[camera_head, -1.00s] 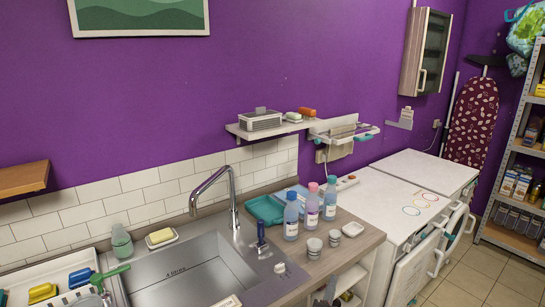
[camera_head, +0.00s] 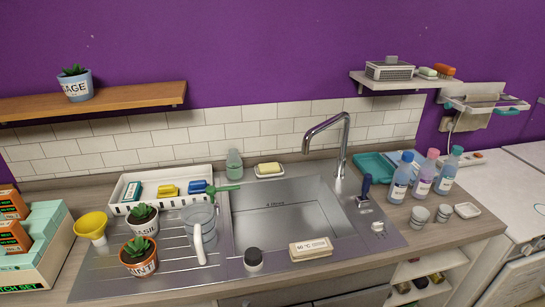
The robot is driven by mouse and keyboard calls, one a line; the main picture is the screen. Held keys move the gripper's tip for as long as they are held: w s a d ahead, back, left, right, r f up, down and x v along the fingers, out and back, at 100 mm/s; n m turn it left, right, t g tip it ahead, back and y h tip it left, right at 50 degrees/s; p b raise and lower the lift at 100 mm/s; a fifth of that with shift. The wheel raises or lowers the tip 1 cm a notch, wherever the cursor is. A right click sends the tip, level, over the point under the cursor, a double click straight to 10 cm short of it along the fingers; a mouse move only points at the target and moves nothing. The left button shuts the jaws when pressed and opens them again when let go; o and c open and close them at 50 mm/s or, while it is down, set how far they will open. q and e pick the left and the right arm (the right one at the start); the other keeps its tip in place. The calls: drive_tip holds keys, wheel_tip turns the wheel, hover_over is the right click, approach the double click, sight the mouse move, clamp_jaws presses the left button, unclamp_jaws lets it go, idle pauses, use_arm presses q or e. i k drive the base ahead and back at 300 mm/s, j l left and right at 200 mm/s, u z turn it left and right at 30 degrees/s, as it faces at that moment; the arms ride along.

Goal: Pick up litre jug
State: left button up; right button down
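A clear jug with a white handle (camera_head: 201,222) stands upright on the sink's ribbed drainer (camera_head: 178,262), just left of the basin (camera_head: 285,240). Its handle faces the front. I take it for the litre jug; no markings on it can be read. Two potted succulents stand close to its left, one behind (camera_head: 144,219) and one in front (camera_head: 139,257). Neither of my grippers shows in the head view.
A yellow funnel (camera_head: 93,227) stands further left, beside stacked boxes (camera_head: 30,240). A white tray (camera_head: 128,207) with sponges and a green-handled brush lies behind the jug. A dark-capped jar (camera_head: 253,259) and a labelled block (camera_head: 311,249) sit at the front. The tap (camera_head: 345,148) rises behind the basin.

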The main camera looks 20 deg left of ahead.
sight(198, 216)
drive_tip(key=k+u, duration=0.15)
drive_tip(key=u, duration=1.05)
